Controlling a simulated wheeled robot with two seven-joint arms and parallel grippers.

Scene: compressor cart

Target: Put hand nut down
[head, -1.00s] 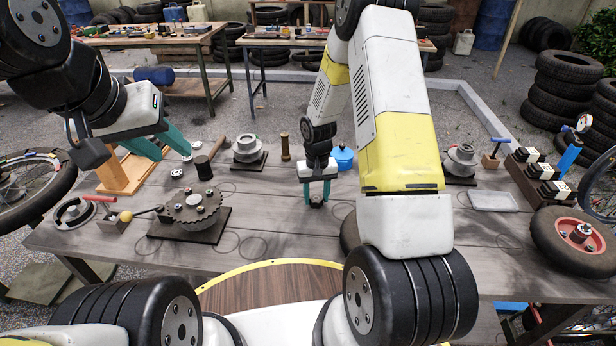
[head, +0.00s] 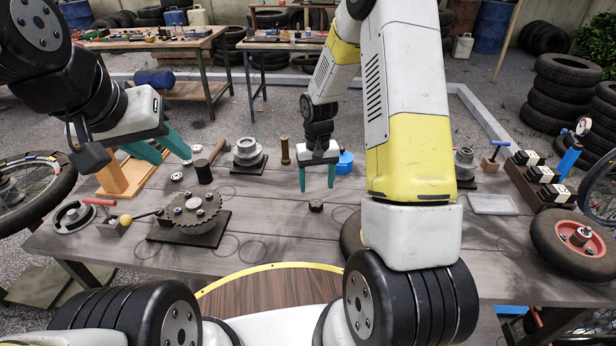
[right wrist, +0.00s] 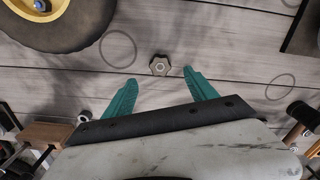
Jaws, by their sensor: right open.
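The hand nut (head: 316,206) is a small dark knob lying on the grey wooden table (head: 290,230) near its middle. In the right wrist view the hand nut (right wrist: 159,66) shows a lobed outline and a centre hole, just beyond and between the fingertips. My right gripper (head: 317,188) is open and empty above and behind the nut, apart from it; its teal fingers (right wrist: 158,76) are spread wide. My left gripper (head: 174,155) is over the left part of the table, with its teal fingers apart and nothing seen between them.
A toothed disc on a dark plate (head: 192,215) stands left of the nut. A grey stepped hub (head: 248,152), a brown wooden peg (head: 285,150) and a blue pot (head: 345,161) are behind. A grey tray (head: 493,204) lies to the right. The table around the nut is clear.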

